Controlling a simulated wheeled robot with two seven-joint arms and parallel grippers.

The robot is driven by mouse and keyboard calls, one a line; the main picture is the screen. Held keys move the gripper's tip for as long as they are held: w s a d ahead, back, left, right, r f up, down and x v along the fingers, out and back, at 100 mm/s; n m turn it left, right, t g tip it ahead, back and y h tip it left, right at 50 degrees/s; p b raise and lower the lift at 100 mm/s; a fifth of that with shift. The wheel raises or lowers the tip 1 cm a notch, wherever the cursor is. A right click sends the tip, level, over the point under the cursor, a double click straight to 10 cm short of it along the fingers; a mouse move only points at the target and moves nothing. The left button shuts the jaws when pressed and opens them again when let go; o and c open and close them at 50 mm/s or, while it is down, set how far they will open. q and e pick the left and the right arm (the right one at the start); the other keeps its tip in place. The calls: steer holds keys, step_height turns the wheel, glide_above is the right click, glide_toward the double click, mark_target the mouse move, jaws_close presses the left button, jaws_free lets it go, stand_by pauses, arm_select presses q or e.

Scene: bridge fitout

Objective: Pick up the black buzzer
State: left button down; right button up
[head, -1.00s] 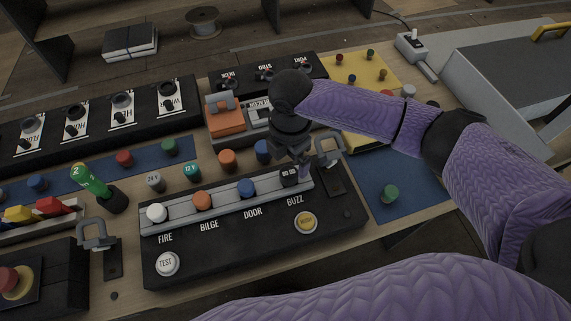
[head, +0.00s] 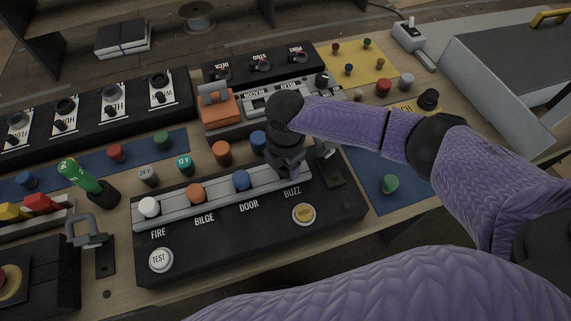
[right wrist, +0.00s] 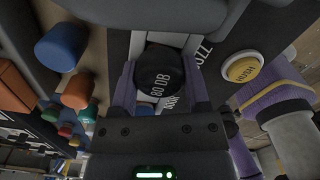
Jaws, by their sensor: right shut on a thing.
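The black buzzer (right wrist: 158,78), a round cap marked "80 DB", sits between the two fingers of my right gripper (right wrist: 160,88) in the right wrist view. The fingers are closed on its sides. In the head view my right gripper (head: 291,172) points down at the right end of the grey rail (head: 215,196), above the BUZZ label, and hides the buzzer there. I cannot tell whether the buzzer is still seated in the rail. My left gripper is not in view.
A toggle clamp (head: 329,160) is close to the right of my gripper. A yellow HUSH button (head: 304,214) lies in front. Loose coloured caps stand behind on a blue mat (head: 130,163).

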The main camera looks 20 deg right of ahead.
steer(key=shift+c, duration=1.2)
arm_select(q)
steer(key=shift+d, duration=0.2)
arm_select(e)
jaws_close()
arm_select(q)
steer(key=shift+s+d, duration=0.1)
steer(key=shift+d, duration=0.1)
